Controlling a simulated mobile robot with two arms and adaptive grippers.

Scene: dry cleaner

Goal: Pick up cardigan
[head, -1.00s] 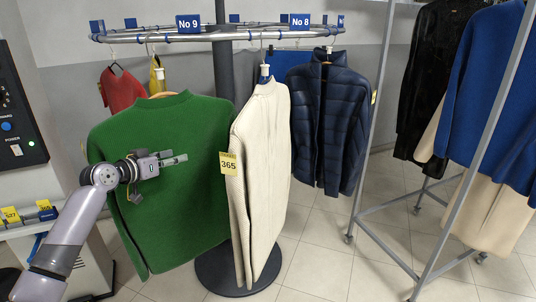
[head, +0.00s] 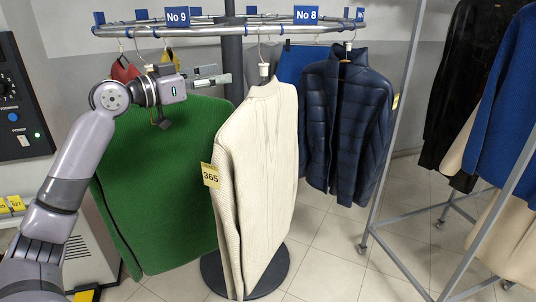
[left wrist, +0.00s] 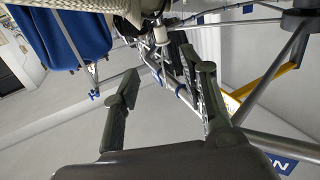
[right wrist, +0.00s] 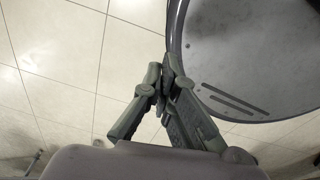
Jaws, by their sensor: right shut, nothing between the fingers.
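The cream knitted cardigan (head: 262,165) hangs from the round rail, with a yellow tag 365 (head: 210,176) on its left edge. Its white hanger neck (head: 264,69) shows above the collar. In the left wrist view a cream knitted edge (left wrist: 75,5) and the white hanger neck (left wrist: 160,36) are at the top. My right gripper (right wrist: 163,88) is shut and empty, over the floor.
A green sweater (head: 165,180) hangs left of the cardigan and a navy puffer jacket (head: 345,125) right of it. The round rail (head: 230,30) carries signs No 9 and No 8. Its dark base (right wrist: 245,60) stands on the floor. A grey metal rack (head: 395,130) is at right.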

